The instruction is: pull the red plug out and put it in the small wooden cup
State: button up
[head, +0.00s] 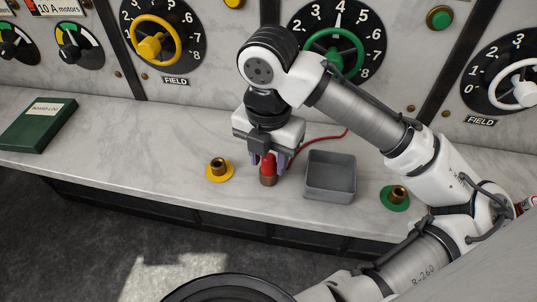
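The red plug (268,164) stands upright at the small brown wooden cup (268,181), its lower end at or inside the cup's mouth. I cannot see how deep it sits. My gripper (268,160) points down at the plug, with one finger on each side. A gap shows between each finger and the plug, so the gripper looks open and not closed on it. A red cable (323,138) runs from behind the gripper to the right along the counter.
A brass socket with a yellow ring (219,169) is left of the cup. A grey open tray (330,193) is to the right, then a green-ringed socket (395,196). A green log book (39,124) lies far left.

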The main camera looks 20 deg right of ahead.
aim_at(268, 156)
jog(key=shift+o, duration=1.1)
notch_tip(268, 156, up, 14)
jog(key=shift+p, duration=0.45)
jog(key=shift+f, duration=0.1)
